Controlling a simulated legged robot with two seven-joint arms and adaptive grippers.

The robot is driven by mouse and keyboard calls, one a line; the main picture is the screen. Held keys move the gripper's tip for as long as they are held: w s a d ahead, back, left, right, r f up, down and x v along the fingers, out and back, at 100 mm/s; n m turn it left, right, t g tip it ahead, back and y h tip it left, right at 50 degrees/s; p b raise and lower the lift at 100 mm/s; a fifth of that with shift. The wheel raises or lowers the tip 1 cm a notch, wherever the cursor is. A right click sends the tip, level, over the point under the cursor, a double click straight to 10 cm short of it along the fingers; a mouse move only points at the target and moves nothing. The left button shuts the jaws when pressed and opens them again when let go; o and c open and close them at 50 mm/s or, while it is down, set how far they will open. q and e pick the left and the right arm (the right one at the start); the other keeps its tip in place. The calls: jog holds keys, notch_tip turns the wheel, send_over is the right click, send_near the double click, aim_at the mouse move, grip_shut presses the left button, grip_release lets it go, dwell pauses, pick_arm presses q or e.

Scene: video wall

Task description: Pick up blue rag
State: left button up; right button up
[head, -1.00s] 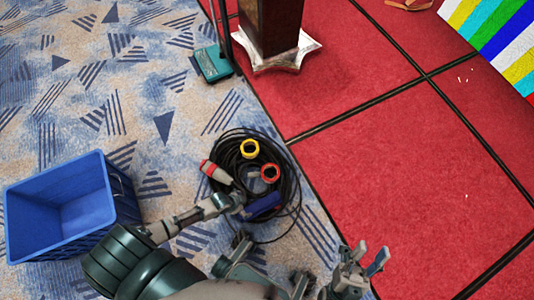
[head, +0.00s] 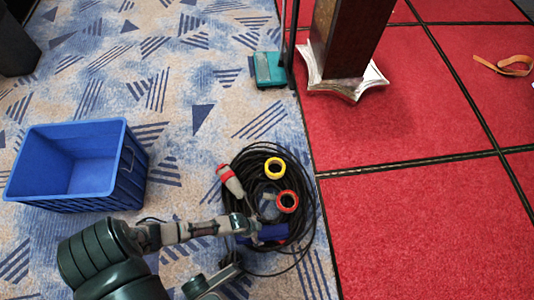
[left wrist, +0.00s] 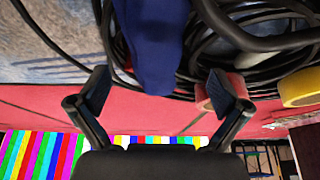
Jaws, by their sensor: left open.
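The blue rag (head: 273,232) lies on the coil of black cable, partly hidden behind my left gripper (head: 252,234). In the left wrist view the rag (left wrist: 155,45) hangs into the picture from the top, between and beyond the two spread fingertips of my left gripper (left wrist: 158,92). The left gripper is open, with no clear grip on the rag. My right gripper is not in view.
The black cable coil (head: 311,215) holds a yellow ring (head: 275,160), a red ring (head: 288,192) and a red-and-white plug (head: 231,181). A blue crate (head: 125,190) stands left. A teal-based object (head: 268,70) and a pillar with a metal foot (head: 345,87) stand beyond.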

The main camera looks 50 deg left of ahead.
aim_at(262, 233)
pick_arm(q)
jog(key=f+b, duration=0.1)
jog(key=f, duration=0.1)
jog(key=d+f+b, duration=0.1)
jog(key=f, duration=0.1)
jog(key=shift+w+f+b, duration=0.1)
jog(key=shift+f+b, duration=0.1)
jog(key=shift+b, duration=0.1)
jog(key=shift+w+f, duration=0.1)
jog(key=shift+w, duration=0.1)
jog(key=shift+w+r, duration=0.15)
jog(key=shift+r, duration=0.05)
jog(key=c, duration=1.3)
